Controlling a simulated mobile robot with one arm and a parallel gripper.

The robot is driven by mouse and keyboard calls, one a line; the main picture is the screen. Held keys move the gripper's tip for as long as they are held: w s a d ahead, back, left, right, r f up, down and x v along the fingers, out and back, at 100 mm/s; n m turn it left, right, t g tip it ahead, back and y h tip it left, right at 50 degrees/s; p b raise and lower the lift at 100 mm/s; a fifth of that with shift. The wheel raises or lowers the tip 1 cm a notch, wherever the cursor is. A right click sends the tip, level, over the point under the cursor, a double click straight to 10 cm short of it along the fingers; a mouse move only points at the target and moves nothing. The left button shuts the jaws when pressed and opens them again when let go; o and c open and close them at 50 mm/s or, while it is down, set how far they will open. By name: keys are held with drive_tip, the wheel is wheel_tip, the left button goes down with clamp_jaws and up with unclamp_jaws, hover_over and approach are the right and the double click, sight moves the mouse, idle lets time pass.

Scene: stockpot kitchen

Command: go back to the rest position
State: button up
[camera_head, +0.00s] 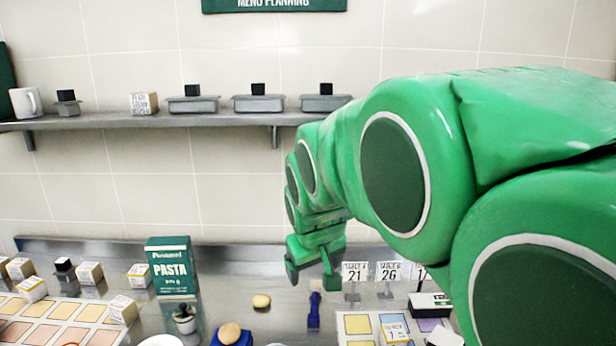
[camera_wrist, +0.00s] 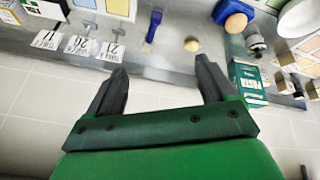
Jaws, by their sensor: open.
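My gripper (camera_head: 311,278) hangs in the air over the back of the steel counter (camera_head: 225,290), in front of the tiled wall. In the wrist view its two dark fingers (camera_wrist: 160,85) are spread wide apart with nothing between them. Beyond the fingertips, a blue-handled tool (camera_wrist: 153,27) and a small round tan item (camera_wrist: 192,45) lie on the counter, apart from the gripper. My green arm covers the right side of the head view and hides what is behind it.
A green pasta box (camera_head: 172,268) stands left of my gripper. Numbered cards (camera_head: 388,272) stand to its right. A wall shelf (camera_head: 180,119) with lidded containers runs above. A blue block with a tan round item (camera_head: 229,332) sits in front. Colored grid boards lie at both sides.

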drive_tip(key=s+d+r, duration=0.3)
drive_tip(key=s+d, duration=0.2)
drive_tip(key=d, duration=0.3)
drive_tip(key=s+d+f+m+g, duration=0.1)
drive_tip(key=s+f, duration=0.3)
drive_tip(key=s, duration=0.4)
drive_tip(key=s+d+f+m+g, duration=0.2)
drive_tip(key=s+d+f+g, duration=0.1)
drive_tip(key=s, duration=0.5)
drive_tip(key=s+d+f+m+g, duration=0.1)
drive_tip(key=s+f, duration=0.3)
drive_tip(key=s, duration=0.4)
drive_tip(key=shift+s+d+f+m+g, duration=0.2)
drive_tip(key=shift+d+f+m+g, duration=0.2)
drive_tip(key=shift+g, duration=0.5)
